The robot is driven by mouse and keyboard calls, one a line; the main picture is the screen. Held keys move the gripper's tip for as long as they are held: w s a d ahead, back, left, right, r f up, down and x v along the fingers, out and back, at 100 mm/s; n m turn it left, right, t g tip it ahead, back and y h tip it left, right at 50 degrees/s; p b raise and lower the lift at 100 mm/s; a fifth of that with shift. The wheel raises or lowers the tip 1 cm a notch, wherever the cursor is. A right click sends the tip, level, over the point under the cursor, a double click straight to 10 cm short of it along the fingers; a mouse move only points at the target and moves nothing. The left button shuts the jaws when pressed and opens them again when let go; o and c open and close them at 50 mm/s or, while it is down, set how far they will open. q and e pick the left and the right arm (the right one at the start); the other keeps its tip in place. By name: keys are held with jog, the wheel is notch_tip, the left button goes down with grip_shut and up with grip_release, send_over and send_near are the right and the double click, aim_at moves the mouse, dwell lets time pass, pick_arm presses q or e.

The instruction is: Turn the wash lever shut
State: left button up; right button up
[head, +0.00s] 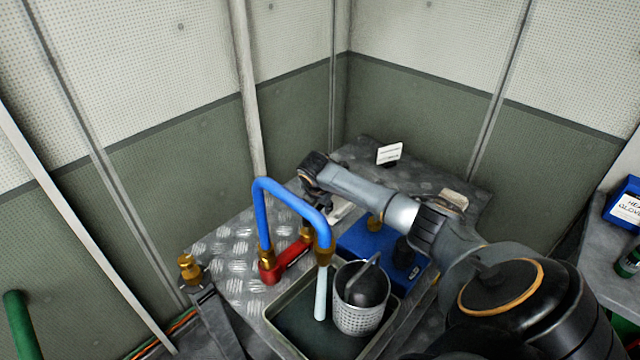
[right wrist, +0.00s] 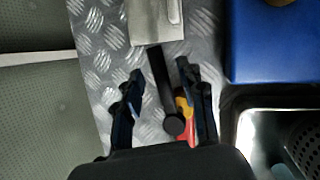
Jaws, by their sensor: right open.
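A blue bent spout (head: 290,188) rises from a red valve body (head: 288,262) with brass fittings on the patterned metal bench. A pale column, looking like running water, drops from the spout's end into the basin. In the right wrist view a black bar with a round end, likely the wash lever (right wrist: 162,88), lies between the two fingers of my right gripper (right wrist: 160,70). The fingers are open, with gaps on both sides. In the head view my right gripper (head: 336,208) is behind the spout, partly hidden; the lever cannot be made out there. My left gripper is not seen.
A metal basin (head: 272,312) holds a perforated basket (head: 358,318) below the spout. A blue box (head: 355,240) stands behind the basin. A brass fitting (head: 189,266) is at the bench's left edge. A small white card (head: 389,153) stands near the back corner walls.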

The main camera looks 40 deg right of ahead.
grip_shut()
